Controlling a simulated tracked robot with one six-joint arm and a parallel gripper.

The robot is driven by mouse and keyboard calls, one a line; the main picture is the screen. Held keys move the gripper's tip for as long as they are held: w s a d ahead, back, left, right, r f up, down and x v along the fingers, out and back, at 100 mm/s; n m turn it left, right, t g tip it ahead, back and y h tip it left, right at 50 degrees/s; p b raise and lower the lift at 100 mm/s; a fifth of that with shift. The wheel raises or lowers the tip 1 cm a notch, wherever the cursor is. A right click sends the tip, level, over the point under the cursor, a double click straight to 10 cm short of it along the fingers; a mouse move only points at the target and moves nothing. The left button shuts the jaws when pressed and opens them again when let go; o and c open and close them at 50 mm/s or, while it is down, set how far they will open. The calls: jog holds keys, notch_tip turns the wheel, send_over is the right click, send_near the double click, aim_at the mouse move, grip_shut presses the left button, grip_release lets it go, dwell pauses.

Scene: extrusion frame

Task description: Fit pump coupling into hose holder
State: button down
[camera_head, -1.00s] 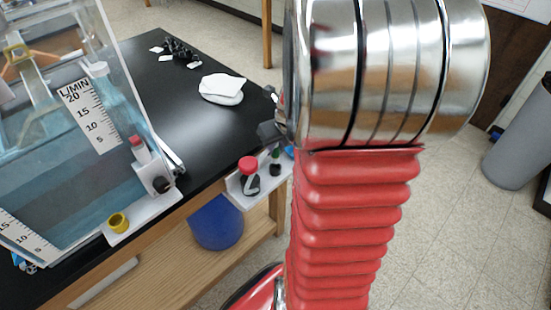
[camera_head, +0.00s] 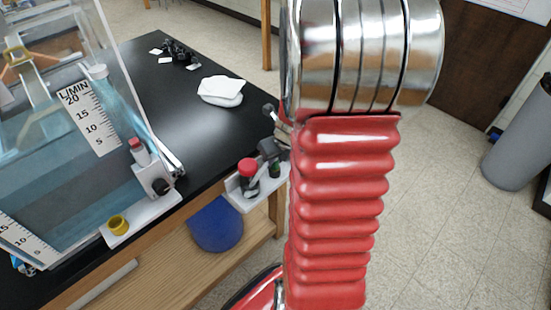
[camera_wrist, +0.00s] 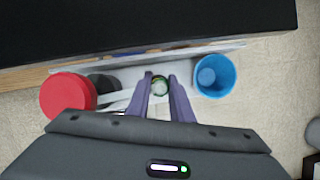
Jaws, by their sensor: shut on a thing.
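No part is clearly marked as the hose holder; a white bracket (camera_head: 145,218) with a yellow ring (camera_head: 118,225) stands to the left on the table edge.
A red-capped part (camera_head: 248,178) stands close left of my gripper on the white shelf (camera_head: 238,200). A blue cup (camera_wrist: 213,75) is close on the right. A clear tank (camera_head: 60,150) fills the table's left. A white cloth (camera_head: 221,90) lies behind on the black table.

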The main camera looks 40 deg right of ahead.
jog(key=c, duration=1.6)
grip_release()
jog(key=shift+f, duration=0.1)
jog(key=shift+o, duration=0.2)
jog(key=v, duration=1.2)
